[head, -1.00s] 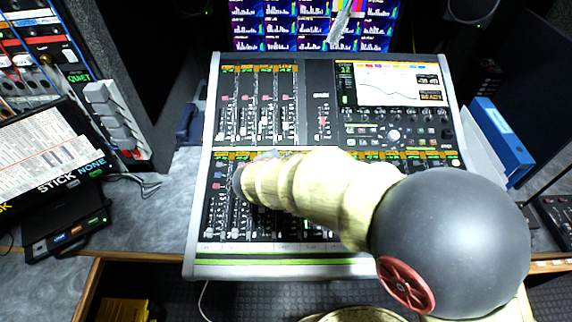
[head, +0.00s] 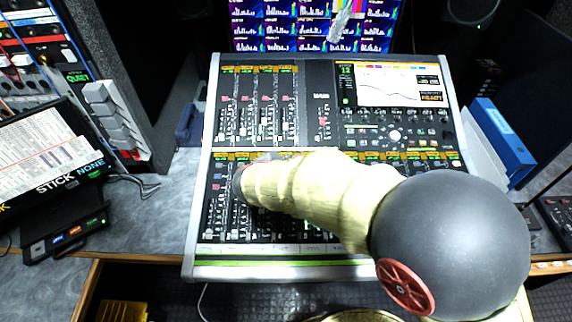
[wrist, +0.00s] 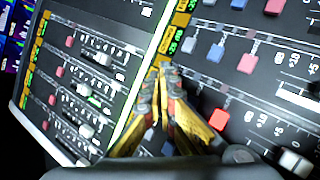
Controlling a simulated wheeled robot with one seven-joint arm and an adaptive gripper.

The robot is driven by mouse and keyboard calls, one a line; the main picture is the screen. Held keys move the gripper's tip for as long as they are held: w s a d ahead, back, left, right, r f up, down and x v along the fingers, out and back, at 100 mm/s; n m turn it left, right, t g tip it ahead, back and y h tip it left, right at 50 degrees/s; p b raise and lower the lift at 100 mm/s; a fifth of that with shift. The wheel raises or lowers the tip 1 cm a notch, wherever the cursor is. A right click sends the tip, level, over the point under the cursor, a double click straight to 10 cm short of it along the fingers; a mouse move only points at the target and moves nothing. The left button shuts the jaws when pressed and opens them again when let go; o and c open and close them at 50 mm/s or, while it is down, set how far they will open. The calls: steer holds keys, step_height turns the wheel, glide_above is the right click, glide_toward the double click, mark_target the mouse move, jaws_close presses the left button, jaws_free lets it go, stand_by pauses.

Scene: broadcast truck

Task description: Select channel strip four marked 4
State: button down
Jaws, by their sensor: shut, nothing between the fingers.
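The mixing console (head: 318,140) stands in front of me with an upper bank of channel strips (head: 258,105) and a lower bank (head: 222,215). I cannot read a number 4 on any strip. In the head view my arm covers the middle of the lower bank and hides my gripper's fingers. In the wrist view my gripper (wrist: 165,68) is shut and empty, its tips close over the panel beside a small lit label (wrist: 188,45) and a green line. I cannot tell if they touch.
White fader caps (wrist: 295,163) rise from the panel close to the fingers. The console's screen (head: 388,84) is at upper right. A blue binder (head: 502,140) stands to the right and a printed board (head: 45,150) to the left. Monitors (head: 310,25) are behind.

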steer(key=shift+f, duration=0.1)
stand_by(0.5)
steer(key=shift+s+r+p, duration=0.1)
steer(key=shift+r+p, duration=0.3)
steer(key=shift+r, duration=0.4)
steer(key=shift+r, duration=0.15)
steer(key=r+p, duration=0.2)
steer(key=r, duration=0.1)
steer(key=r+p, duration=0.1)
steer(key=shift+s+r, duration=0.35)
stand_by(0.4)
